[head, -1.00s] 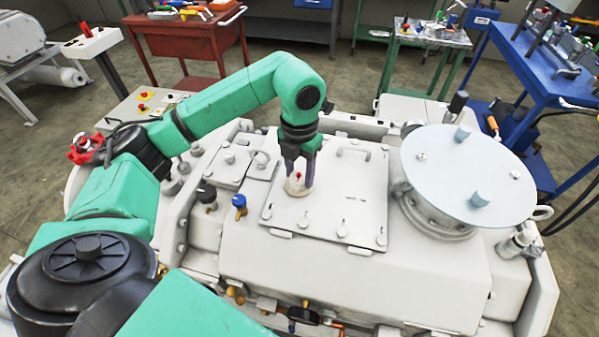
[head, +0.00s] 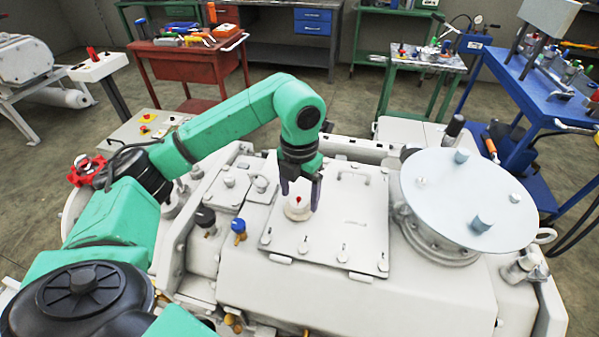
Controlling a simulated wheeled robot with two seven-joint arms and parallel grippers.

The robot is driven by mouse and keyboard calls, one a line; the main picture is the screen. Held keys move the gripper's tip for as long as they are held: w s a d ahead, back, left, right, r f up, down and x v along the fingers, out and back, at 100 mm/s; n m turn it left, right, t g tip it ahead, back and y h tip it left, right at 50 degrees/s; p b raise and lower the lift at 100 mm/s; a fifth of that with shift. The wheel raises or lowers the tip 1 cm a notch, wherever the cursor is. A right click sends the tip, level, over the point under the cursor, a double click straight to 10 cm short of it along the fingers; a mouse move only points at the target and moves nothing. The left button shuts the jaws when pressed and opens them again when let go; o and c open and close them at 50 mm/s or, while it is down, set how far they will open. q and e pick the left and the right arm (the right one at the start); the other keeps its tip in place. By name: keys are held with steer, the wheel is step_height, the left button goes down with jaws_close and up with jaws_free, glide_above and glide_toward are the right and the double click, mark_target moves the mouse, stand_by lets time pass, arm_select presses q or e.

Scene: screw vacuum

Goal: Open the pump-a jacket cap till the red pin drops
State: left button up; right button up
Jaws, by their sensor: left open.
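The jacket cap (head: 297,211) is a small round whitish cap on the flat plate on top of the pale pump housing. The red pin (head: 301,199) shows at its top, standing up. My left gripper (head: 299,200) comes down from above with its two dark fingers apart, one on each side of the cap. I cannot tell whether the fingers touch it. My right gripper is not in view.
A blue-topped knob (head: 239,229) and a black knob (head: 205,218) stand left of the plate. A large round grey lid (head: 468,199) with pegs is at the right. A red cart (head: 189,58) and a blue bench (head: 545,85) stand behind.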

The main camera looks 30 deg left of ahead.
mark_target(300, 198)
arm_select(q)
step_height(300, 198, up, 4)
steer(key=shift+w, duration=0.1)
step_height(300, 198, up, 9)
steer(key=p, duration=0.2)
steer(key=shift+r+p, duration=0.2)
steer(key=shift+p, duration=0.2)
